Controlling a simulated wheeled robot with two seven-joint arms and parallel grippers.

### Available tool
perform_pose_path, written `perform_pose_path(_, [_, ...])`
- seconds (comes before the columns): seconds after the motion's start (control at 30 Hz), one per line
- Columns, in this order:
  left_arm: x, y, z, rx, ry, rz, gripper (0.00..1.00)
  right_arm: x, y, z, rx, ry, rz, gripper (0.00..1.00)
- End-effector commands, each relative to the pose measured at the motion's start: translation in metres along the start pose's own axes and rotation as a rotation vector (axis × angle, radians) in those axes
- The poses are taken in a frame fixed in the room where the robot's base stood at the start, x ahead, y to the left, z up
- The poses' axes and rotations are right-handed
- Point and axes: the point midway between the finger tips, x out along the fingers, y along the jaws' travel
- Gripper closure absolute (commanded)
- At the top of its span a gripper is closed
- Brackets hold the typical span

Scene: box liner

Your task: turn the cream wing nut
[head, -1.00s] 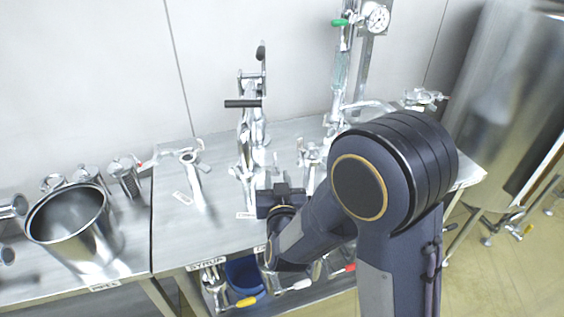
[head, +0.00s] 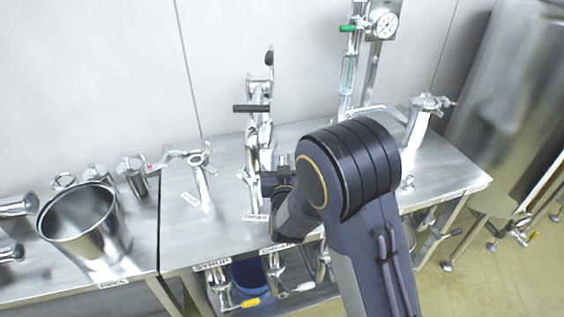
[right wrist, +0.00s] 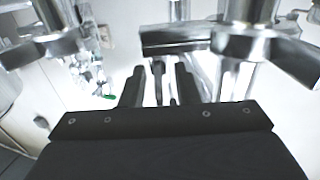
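A tall silver fitting (head: 258,135) with a black crossbar handle stands mid-table. A small label (head: 256,217) lies at its foot; I cannot read it surely. My right gripper (head: 272,183) is at the fitting's lower part, on its right side, and partly hides it. In the right wrist view its two dark fingers (right wrist: 160,85) are apart, with thin shiny metal between or just beyond their tips. I cannot tell whether they touch it. I cannot clearly pick out the cream wing nut in the shiny metal. My left gripper is not in view.
A steel bucket (head: 85,232) and a silver fitting (head: 201,175) stand to the left. A column with a gauge (head: 384,25) stands behind, and a capped fitting (head: 420,118) at the right. A large steel tank (head: 500,110) is beyond the table. Bare tabletop (head: 452,172) shows at the right.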

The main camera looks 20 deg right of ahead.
Motion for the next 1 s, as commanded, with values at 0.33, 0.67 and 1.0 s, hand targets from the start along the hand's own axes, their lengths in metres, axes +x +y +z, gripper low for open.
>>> perform_pose_path(0.33, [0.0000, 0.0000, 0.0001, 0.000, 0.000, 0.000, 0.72, -0.0003, -0.0001, -0.0002, 0.001, 0.000, 0.000, 1.00])
perform_pose_path(0.67, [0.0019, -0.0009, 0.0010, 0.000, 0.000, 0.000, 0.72, -0.0004, -0.0015, 0.0000, 0.003, 0.001, 0.047, 1.00])
perform_pose_path(1.0, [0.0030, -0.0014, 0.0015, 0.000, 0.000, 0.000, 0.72, -0.0002, -0.0020, -0.0005, 0.002, 0.001, 0.263, 1.00])
